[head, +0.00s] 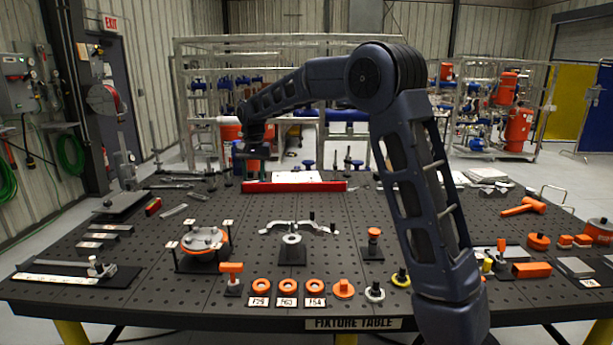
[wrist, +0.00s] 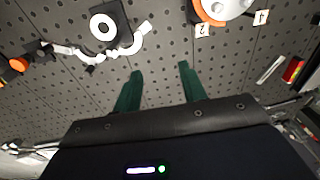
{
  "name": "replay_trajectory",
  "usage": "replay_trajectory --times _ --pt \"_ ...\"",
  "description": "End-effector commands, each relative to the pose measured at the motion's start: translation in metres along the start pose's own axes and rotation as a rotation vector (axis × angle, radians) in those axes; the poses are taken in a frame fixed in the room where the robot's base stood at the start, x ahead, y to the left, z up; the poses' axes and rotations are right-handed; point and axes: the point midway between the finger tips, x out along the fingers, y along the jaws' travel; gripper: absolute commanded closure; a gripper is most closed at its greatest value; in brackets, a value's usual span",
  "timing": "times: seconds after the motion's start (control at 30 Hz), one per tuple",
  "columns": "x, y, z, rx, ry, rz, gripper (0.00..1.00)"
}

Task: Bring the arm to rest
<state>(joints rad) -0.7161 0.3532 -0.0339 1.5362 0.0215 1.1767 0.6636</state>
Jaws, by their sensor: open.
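My gripper shows in the wrist view (wrist: 160,72) with its two green fingers apart and nothing between them. In the head view my gripper (head: 250,154) hangs at the end of my raised, bent arm, above the far left-middle part of the fixture table (head: 150,285). It is clear of the tabletop. My arm crosses the right-middle of the head view and hides part of the table behind it.
Orange rings (head: 287,286) line the front edge. A red bar (head: 294,187) lies at the back.

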Motion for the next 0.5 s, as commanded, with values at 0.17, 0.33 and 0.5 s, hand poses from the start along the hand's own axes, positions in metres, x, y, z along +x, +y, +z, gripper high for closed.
replay_trajectory --times 0.17,0.33,0.5 --pt "-0.036 0.074 0.008 0.008 0.033 -0.019 0.58" --pt "-0.063 0.139 0.025 0.008 0.066 -0.031 0.58" --pt "-0.082 0.201 0.05 0.009 0.1 -0.038 0.58"
